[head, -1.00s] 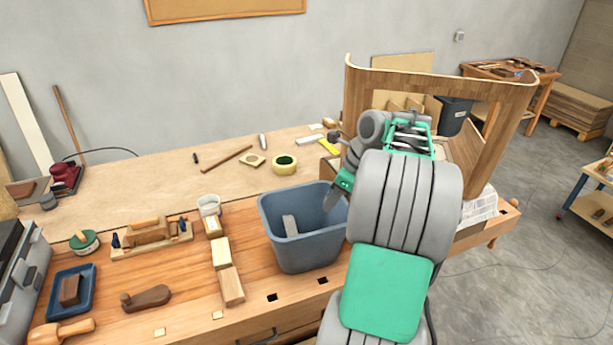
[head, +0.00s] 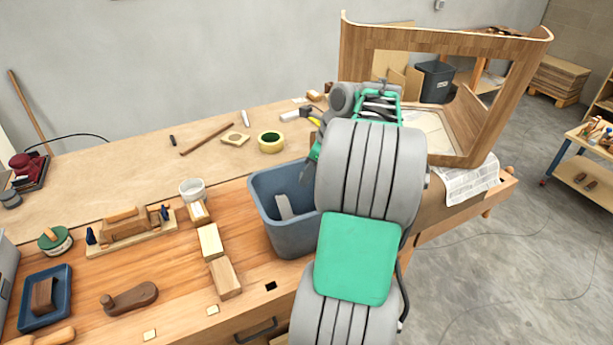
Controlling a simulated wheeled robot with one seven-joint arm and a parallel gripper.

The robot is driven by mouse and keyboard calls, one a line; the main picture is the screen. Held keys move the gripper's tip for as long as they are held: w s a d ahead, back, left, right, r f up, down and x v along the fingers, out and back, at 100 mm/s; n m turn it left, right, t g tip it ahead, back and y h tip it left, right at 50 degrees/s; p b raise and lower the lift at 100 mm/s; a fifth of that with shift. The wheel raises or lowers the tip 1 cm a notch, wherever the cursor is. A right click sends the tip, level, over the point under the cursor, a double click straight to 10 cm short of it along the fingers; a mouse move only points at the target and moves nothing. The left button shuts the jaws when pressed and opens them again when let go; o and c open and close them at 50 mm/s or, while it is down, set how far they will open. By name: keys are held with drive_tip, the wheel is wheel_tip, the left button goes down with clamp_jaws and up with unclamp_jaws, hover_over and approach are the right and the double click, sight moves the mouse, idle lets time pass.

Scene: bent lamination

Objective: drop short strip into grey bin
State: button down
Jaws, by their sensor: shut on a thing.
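A blue-grey bin (head: 287,241) stands on the workbench, left of my arm. A light grey flat piece (head: 284,206) leans inside it against the wall. My gripper (head: 304,172) is over the bin's back right part, pointing down, partly hidden behind my own arm. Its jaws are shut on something. The held short strip cannot be made out clearly, as my arm and the jaws cover it.
A large bent wooden panel (head: 360,62) with an opening stands right of my arm. A dark bin (head: 434,82) shows farther back.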

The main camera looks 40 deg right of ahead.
drive_tip(key=shift+f+b, duration=0.35)
drive_tip(key=shift+f, duration=0.25)
drive_tip(key=shift+r, duration=0.1)
drive_tip(key=c, duration=1.3)
unclamp_jaws()
drive_tip(key=shift+o, duration=0.2)
drive_tip(key=p+v, duration=0.3)
drive_tip(key=v, duration=0.4)
drive_tip(key=shift+s+r, duration=0.15)
drive_tip(key=shift+r, duration=0.2)
